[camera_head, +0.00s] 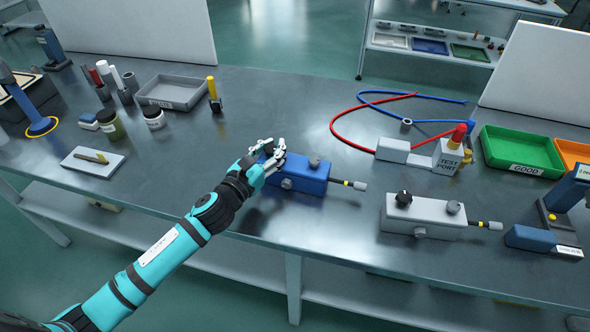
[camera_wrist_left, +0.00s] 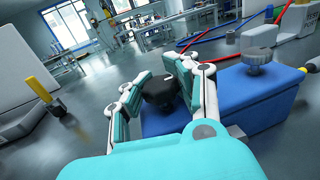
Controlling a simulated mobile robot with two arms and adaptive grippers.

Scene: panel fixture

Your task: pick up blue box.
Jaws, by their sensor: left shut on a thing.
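The blue box (camera_head: 304,178) lies on the grey workbench near its front middle. It has knobs on top and a short black cable with a yellow band at its right end. My left gripper (camera_head: 271,158) is at the left end of the box, shut on its black top knob. In the left wrist view, the fingers of the left gripper (camera_wrist_left: 165,95) stand on either side of the black knob (camera_wrist_left: 161,90), above the blue box (camera_wrist_left: 258,97). The box appears to rest on the bench. My right gripper is not in view.
A similar grey box (camera_head: 425,217) stands to the right. A test port block (camera_head: 447,157) with red and blue hoses is behind. A green tray (camera_head: 522,152) is at the right. Jars, a grey bin (camera_head: 172,91) and a white plate (camera_head: 92,161) are at the left.

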